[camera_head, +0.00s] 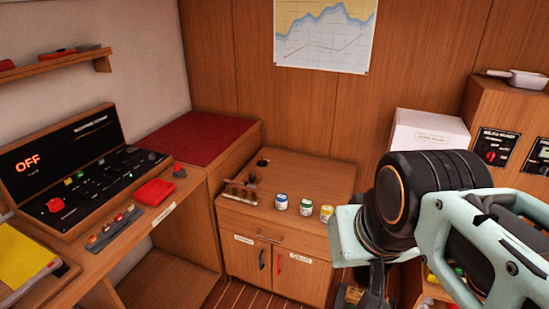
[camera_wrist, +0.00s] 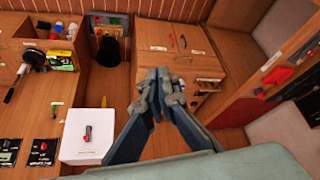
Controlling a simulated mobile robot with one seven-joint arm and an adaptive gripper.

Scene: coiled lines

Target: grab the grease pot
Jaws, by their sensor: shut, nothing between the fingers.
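Three small pots with coloured lids stand in a row near the front edge of the low wooden cabinet (camera_head: 330,175) in the head view. They are a blue-lidded pot (camera_head: 281,202), a green-lidded pot (camera_head: 306,207) and a yellow-lidded pot (camera_head: 326,214). Their labels are too small to read, so I cannot tell which is the grease pot. My gripper (camera_wrist: 158,84) is shut and empty in the wrist view, its fingers meeting at the picture's middle. In the head view it hangs low, right of the cabinet and apart from the pots, partly cut off.
A small wooden rack (camera_head: 241,190) stands left of the pots. A switch panel (camera_head: 85,170) reading OFF and a red-topped bench (camera_head: 200,137) lie further left. A white box (camera_head: 428,132) stands behind my arm at the right. The cabinet top behind the pots is mostly clear.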

